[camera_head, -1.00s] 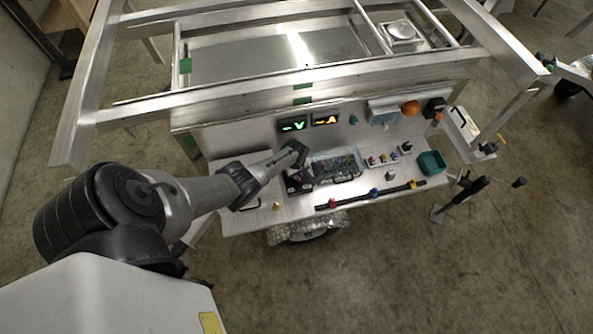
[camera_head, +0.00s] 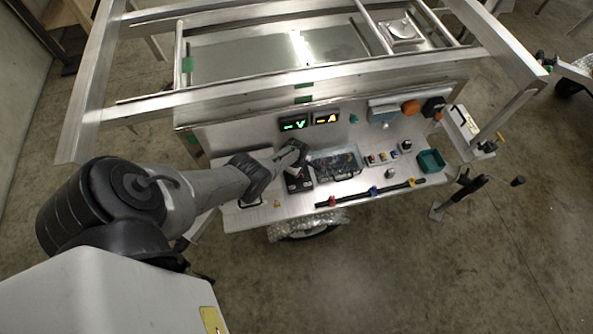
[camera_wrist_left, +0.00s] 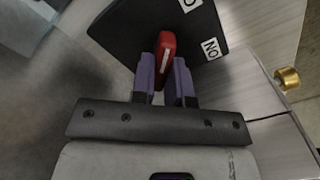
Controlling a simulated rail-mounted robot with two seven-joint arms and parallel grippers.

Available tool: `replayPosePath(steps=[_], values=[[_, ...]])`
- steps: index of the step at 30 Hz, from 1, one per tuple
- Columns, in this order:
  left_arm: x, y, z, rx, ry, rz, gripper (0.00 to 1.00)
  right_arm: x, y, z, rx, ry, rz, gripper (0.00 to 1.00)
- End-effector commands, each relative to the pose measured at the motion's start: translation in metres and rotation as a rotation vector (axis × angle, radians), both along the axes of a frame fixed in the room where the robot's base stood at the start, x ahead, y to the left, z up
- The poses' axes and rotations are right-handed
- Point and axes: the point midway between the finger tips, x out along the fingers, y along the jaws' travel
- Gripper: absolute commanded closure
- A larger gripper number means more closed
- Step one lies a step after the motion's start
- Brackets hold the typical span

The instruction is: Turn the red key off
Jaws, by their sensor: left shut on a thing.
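The red key (camera_wrist_left: 166,45) is a flat red handle on a black switch plate (camera_wrist_left: 125,28), which has white labels; one reads ON, upside down in the picture. In the left wrist view my left gripper (camera_wrist_left: 164,72) has its two purple fingers on either side of the key, shut on it. In the head view my left gripper (camera_head: 292,152) is at the left part of the trailer's control panel, beside the black switch box (camera_head: 298,180). The gripper hides the key there. My right gripper is in neither view.
The panel also carries a green V display (camera_head: 293,124), an orange A display (camera_head: 326,119), a clear-covered box (camera_head: 335,163), small buttons (camera_head: 382,157) and a green tray (camera_head: 431,161). Aluminium rails (camera_head: 290,85) run above the panel. A brass knob (camera_wrist_left: 288,78) stands to the right.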

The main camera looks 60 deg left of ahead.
Motion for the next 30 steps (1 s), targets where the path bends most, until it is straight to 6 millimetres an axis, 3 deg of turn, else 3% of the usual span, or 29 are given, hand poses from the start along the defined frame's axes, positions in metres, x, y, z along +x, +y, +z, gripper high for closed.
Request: replayPosePath(steps=[12,13,20,30], values=[[-0.0005,0.0004,-0.0003,0.001,0.001,0.008,1.00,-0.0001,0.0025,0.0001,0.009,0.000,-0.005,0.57],[-0.0005,0.0005,-0.0003,0.001,0.001,0.008,0.83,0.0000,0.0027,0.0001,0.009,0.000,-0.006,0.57],[-0.0004,0.0003,-0.0002,0.001,0.001,0.007,0.61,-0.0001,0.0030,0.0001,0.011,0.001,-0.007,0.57],[0.0001,0.0003,0.0049,0.001,-0.001,0.006,0.60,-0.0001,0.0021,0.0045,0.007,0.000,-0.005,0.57]])
